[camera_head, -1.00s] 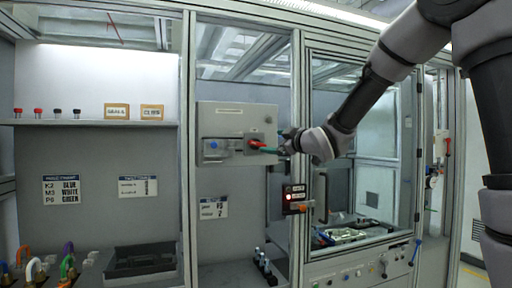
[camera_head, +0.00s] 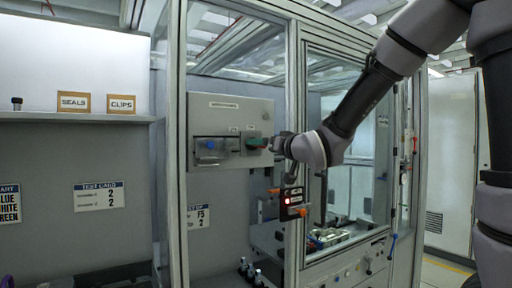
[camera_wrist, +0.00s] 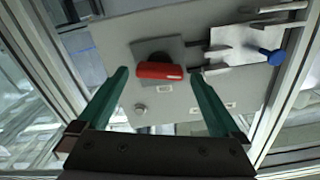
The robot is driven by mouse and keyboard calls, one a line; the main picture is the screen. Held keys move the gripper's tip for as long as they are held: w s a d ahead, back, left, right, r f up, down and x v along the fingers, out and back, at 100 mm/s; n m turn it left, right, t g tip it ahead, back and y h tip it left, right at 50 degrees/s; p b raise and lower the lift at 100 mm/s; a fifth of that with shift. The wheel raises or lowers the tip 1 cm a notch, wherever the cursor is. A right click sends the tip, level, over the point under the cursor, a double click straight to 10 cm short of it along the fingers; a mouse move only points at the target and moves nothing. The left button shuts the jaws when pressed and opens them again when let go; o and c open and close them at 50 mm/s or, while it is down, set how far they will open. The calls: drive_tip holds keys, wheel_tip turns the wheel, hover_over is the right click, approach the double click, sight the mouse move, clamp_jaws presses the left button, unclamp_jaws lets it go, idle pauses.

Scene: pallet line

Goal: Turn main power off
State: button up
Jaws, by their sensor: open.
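A grey control box (camera_head: 230,112) hangs on the cabinet frame. In the wrist view its face carries a red switch handle (camera_wrist: 160,71) on a dark round base and square grey plate; the handle lies nearly level there. My gripper (camera_wrist: 159,77) is open, with its green fingers on either side of the handle and the handle just beyond or between the tips; I cannot tell the exact depth. I see no clear contact. In the head view my gripper (camera_head: 262,142) is at the box's lower right and mostly hides the handle.
A blue knob (camera_wrist: 270,55) with a metal bracket sits beside the handle on the same box; it also shows in the head view (camera_head: 211,145). Cabinet posts flank the control box.

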drive_tip(key=shift+x, duration=2.3)
drive_tip(key=shift+c, duration=0.3)
drive_tip(key=c, duration=1.1)
drive_tip(key=shift+d+n, duration=0.1)
drive_tip(key=shift+n, duration=1.5)
drive_tip(key=o, duration=1.2)
drive_tip(key=shift+c, duration=0.2)
drive_tip(key=v, duration=1.1)
